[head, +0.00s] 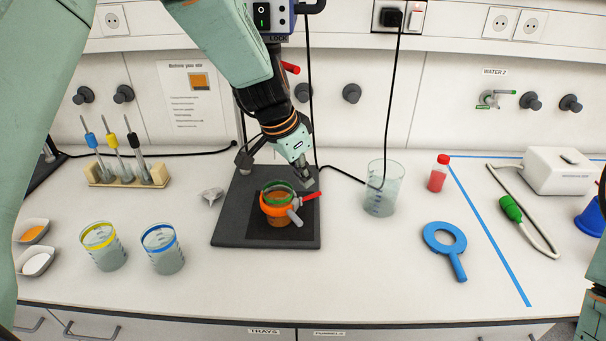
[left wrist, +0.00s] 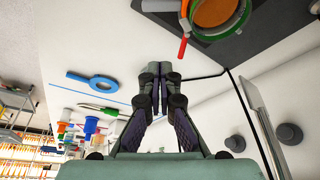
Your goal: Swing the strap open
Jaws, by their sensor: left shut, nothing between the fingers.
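A beaker with a green rim (head: 279,187) and orange contents stands on the dark stirrer plate. An orange strap (head: 272,209) goes around it, with a grey piece (head: 294,217) and a red-tipped lever (head: 312,196) at its right side. In the left wrist view the green rim (left wrist: 243,22) and the red lever (left wrist: 182,47) show at the top. My left gripper (head: 309,182) is shut and empty, just above and right of the beaker, apart from the lever. I cannot tell whether the strap is latched.
The stirrer plate (head: 230,229) has a stand behind it. An empty beaker (head: 381,190) with a black cable in it stands to the right. A red-capped bottle (head: 439,173) and a blue ring tool (head: 445,243) are further right. Two beakers stand left; the front counter is clear.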

